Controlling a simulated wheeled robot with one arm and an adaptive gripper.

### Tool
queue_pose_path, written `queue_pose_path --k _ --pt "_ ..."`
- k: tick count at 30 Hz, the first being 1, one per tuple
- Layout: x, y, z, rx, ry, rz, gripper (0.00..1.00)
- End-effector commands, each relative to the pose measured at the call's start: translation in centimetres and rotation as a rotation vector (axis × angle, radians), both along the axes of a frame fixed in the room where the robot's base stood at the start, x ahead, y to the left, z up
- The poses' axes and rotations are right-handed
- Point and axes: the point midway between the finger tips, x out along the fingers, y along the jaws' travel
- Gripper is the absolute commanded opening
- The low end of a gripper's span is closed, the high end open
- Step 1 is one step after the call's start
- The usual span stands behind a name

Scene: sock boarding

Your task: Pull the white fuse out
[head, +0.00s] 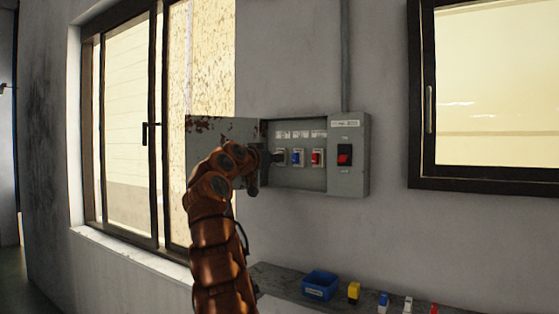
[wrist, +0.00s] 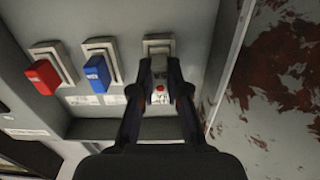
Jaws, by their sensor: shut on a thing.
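The white fuse (wrist: 160,95) shows between my fingers in the wrist view, with a small red mark on it. It lines up with the end holder (wrist: 158,45) of the row; I cannot tell how deep it sits there. My gripper (wrist: 160,78) is shut on it. In the head view my gripper (head: 268,160) is at the left end of the fuse row and hides the white fuse. The blue fuse (head: 298,157) and the red fuse (head: 317,158) stand in their holders to its right.
The open fuse box (head: 300,182) is on the wall, its rusty door (head: 205,128) swung left beside my arm. A switch (head: 344,155) is on its right panel. Below, a bench holds a blue bin (head: 320,286), a yellow fuse (head: 353,292) and several other fuses.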

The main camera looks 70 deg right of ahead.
Motion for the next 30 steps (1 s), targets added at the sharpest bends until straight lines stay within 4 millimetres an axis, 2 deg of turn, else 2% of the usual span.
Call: queue_pose_path --k 30 --pt "0.5 2.5 -0.1 -0.001 0.0 0.0 0.0"
